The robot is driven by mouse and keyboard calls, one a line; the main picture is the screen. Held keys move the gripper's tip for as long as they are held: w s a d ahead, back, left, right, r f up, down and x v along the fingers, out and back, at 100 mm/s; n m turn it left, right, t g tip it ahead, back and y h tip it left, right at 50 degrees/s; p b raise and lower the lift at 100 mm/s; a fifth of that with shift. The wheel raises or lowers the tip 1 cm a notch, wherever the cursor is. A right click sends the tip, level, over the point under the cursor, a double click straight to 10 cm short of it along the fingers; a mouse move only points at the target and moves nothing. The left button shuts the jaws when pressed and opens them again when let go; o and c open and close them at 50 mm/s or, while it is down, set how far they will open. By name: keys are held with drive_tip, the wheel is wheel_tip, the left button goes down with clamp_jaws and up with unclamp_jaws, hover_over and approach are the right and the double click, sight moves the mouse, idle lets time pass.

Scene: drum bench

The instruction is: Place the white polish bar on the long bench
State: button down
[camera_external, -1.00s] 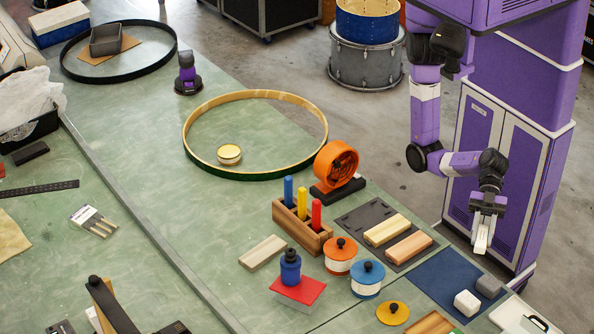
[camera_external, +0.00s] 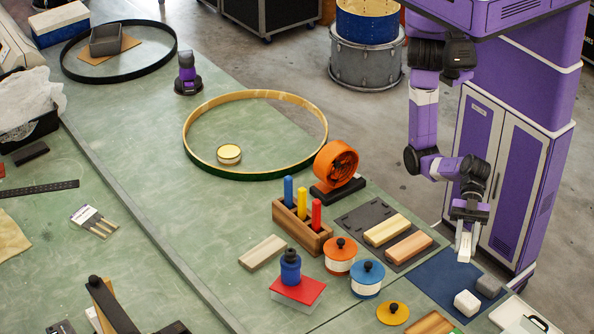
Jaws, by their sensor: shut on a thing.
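My gripper (camera_external: 468,224) hangs from my arm at the right and is shut on the white polish bar (camera_external: 465,247). The bar points downward below the fingers and appears held in the air, over the far edge of the dark blue mat as seen in this view. The long bench (camera_external: 150,165) has a pale green top and runs from the back left to the front right. The gripper's exact height above the bench cannot be told. The fingertips are small here and partly hide the bar's upper end.
Near the gripper are a white block (camera_external: 467,303) and a grey block (camera_external: 489,286) on the blue mat (camera_external: 438,282). A dark grey mat carries yellow (camera_external: 387,230) and orange (camera_external: 408,247) bars. Lidded pots stand left of them. Bare green top shows inside the large hoop (camera_external: 255,98).

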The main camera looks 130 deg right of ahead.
drive_tip(key=b, duration=0.1)
hover_over(454, 271)
drive_tip(key=w+a, duration=0.2)
wheel_tip(454, 271, down, 3)
wheel_tip(454, 271, up, 4)
drive_tip(key=s+d+n+g+y, duration=0.1)
drive_tip(key=s+d, duration=0.1)
wheel_tip(454, 271, down, 20)
drive_tip(key=shift+r+b, duration=0.2)
drive_tip(key=shift+b, duration=0.9)
drive_tip(key=shift+f, duration=0.2)
drive_tip(key=c, duration=1.1)
unclamp_jaws()
drive_tip(key=shift+o, duration=0.2)
